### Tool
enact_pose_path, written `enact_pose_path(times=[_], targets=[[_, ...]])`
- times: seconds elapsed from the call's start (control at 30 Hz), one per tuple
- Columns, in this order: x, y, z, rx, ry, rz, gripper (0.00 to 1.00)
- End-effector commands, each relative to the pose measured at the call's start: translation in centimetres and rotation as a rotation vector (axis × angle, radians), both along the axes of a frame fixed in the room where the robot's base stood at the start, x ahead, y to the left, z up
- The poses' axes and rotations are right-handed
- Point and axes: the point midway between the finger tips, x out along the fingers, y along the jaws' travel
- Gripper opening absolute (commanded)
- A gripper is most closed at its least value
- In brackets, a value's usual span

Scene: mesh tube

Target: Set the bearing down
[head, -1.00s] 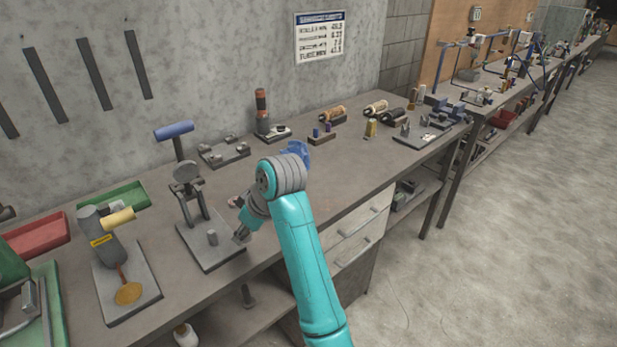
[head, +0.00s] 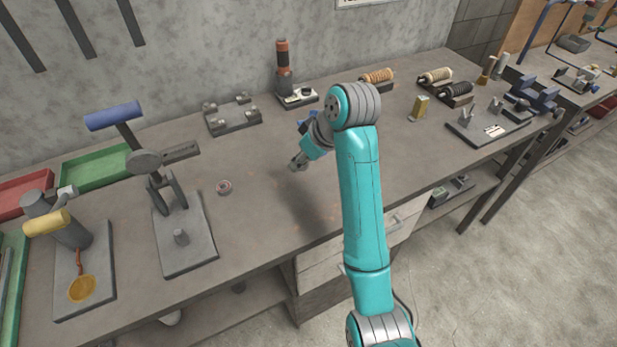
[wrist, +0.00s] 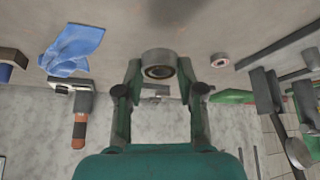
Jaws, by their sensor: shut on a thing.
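My gripper (head: 297,165) is over the bench (head: 385,175), to the right of the lever press. In the wrist view, my gripper (wrist: 159,72) is shut on a grey ring-shaped bearing (wrist: 159,63) with a dark bore, held between the fingertips. The held bearing is not clearly made out in the head view. A shadow under the arm suggests the gripper is above the bench top; the exact gap cannot be told. A second small ring with a reddish middle (head: 224,187) lies on the bench beside the press; it also shows in the wrist view (wrist: 219,60).
The lever press (head: 187,245) with a blue handle stands left, a yellow-handled tool (head: 84,285) beyond it. A grey fixture (head: 232,115) and an orange-black tool (head: 283,65) stand at the back. A blue cloth (wrist: 73,50) lies near the gripper. The bench front is clear.

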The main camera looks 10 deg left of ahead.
Motion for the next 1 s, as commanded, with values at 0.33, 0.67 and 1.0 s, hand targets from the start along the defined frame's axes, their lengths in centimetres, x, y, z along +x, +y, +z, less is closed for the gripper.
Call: enact_pose_path(times=[0.33, 0.67, 1.0], targets=[[0.0, 0.0, -4.7, 0.0, 0.002, 0.0, 0.0], [-0.1, 0.0, -8.2, 0.0, 0.003, 0.0, 0.0], [0.0, 0.0, -8.6, 0.0, 0.0, 0.0, 0.0]])
